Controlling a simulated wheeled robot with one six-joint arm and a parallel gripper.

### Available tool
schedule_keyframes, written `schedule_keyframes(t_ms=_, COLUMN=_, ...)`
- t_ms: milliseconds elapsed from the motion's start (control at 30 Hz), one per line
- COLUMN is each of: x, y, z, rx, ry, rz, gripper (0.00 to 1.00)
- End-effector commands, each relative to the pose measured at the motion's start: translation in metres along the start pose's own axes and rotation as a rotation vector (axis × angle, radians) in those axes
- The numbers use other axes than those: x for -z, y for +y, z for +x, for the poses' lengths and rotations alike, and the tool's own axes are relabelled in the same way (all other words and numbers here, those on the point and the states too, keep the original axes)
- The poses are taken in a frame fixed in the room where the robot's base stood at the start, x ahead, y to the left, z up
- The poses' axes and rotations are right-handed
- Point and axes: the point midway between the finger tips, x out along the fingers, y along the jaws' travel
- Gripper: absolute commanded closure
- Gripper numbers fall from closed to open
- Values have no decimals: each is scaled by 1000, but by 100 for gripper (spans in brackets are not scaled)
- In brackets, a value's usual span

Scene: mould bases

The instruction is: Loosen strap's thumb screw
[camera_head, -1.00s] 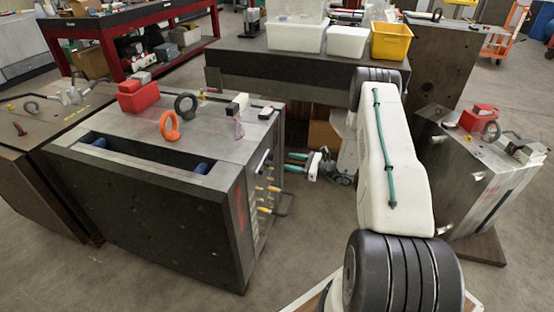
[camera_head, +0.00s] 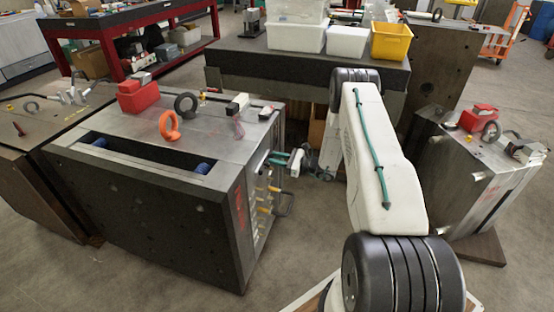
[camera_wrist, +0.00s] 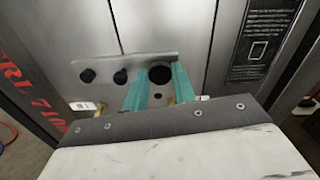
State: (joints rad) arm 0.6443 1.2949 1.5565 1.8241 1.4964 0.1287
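The strap (camera_wrist: 106,66) is a flat grey metal plate on the side face of the mould base (camera_head: 145,210). My gripper (camera_wrist: 160,80) has two teal fingers apart, one on each side of the larger screw's lower part. I cannot tell whether they touch it. In the head view my gripper (camera_head: 276,158) is at the right side face of the mould base, where the strap cannot be made out.
Yellow-tipped fittings (camera_head: 268,210) and a dark handle (camera_head: 285,204) stick out of the same side face below my gripper. A dark label plate (camera_wrist: 262,40) is at right in the wrist view. Another mould base (camera_head: 470,180) stands at right, with floor between.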

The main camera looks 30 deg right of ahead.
Motion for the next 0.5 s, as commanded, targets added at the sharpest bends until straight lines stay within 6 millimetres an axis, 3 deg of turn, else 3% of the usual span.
schedule_keyframes(t_ms=500, x=0, y=0, z=0, rx=0, ry=0, rz=-139, gripper=96)
